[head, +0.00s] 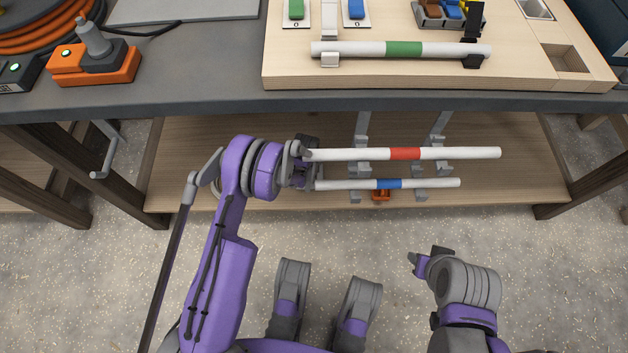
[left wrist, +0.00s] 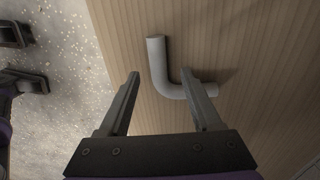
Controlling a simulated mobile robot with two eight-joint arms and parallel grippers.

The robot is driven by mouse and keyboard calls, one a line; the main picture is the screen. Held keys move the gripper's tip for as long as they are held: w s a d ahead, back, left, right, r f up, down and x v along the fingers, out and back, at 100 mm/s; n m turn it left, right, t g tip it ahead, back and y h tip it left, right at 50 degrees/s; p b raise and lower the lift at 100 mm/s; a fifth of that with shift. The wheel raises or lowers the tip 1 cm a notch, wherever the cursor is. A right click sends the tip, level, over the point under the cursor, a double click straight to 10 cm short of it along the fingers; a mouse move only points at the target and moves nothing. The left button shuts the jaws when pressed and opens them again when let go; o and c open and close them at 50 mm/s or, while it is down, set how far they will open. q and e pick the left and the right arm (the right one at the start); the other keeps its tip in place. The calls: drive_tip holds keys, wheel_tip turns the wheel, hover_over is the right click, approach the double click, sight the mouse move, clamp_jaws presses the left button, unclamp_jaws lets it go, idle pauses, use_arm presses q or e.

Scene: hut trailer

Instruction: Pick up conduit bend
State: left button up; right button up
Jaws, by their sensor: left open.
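The conduit bend (left wrist: 165,75) is a grey L-shaped tube lying on a wooden board in the left wrist view. One leg points up the picture and the other points right. My left gripper (left wrist: 160,73) is open above it, with the bend's upright leg between the two fingertips and the right finger overlapping the curve. I cannot tell whether they touch. In the head view my left gripper (head: 306,165) is over the lower shelf, and the arm hides most of what lies beneath. My right gripper (head: 428,260) hangs over the floor, its jaw opening unclear.
A red-banded white tube (head: 460,154) and a blue-banded one (head: 440,183) rest on brackets right beside my left gripper. The grey worktop (head: 200,98) edge is just above. A green-banded tube (head: 450,50) lies on the wooden board on top. The lower shelf (head: 520,190) is clear at right.

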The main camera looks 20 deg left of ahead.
use_arm(q)
wheel_tip(320, 180, down, 3)
drive_tip(key=shift+d+f+b, duration=0.15)
drive_tip(key=shift+b, duration=0.25)
clamp_jaws()
